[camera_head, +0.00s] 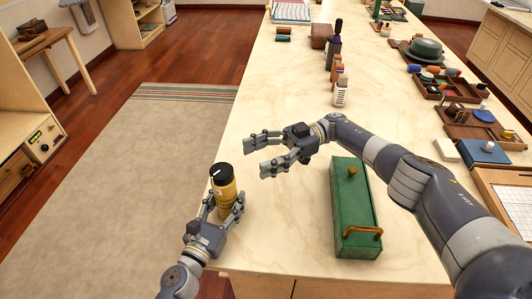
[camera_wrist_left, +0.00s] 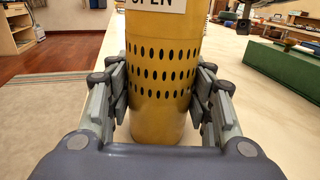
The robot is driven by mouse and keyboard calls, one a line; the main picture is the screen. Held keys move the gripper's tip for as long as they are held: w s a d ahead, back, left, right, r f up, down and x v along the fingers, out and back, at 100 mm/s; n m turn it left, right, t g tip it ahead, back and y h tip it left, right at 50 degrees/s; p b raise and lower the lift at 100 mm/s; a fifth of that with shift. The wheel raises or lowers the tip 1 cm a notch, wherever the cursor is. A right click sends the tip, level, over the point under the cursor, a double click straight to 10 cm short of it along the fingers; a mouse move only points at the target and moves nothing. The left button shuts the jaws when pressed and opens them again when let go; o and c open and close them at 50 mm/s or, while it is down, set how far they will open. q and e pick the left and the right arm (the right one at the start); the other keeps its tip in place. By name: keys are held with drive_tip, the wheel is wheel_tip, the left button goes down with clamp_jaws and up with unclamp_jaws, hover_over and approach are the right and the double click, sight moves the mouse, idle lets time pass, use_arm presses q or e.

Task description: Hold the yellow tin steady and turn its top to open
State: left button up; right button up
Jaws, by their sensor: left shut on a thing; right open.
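The yellow tin (camera_head: 226,194) stands upright near the left front corner of the table. Its top (camera_head: 221,173) is black with a white mark. My left gripper (camera_head: 226,211) is shut around the lower body of the tin.
A green box (camera_head: 345,205) with a brass handle lies right of the tin, below my right arm. A white bottle (camera_head: 341,92) and dark bottles stand farther back. Wooden trays (camera_head: 450,90) line the right side. The table's left edge is close to the tin.

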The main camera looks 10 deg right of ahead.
drive_tip(key=shift+v, duration=0.8)
use_arm(q)
drive_tip(key=o, duration=1.3)
drive_tip(key=shift+c, duration=0.2)
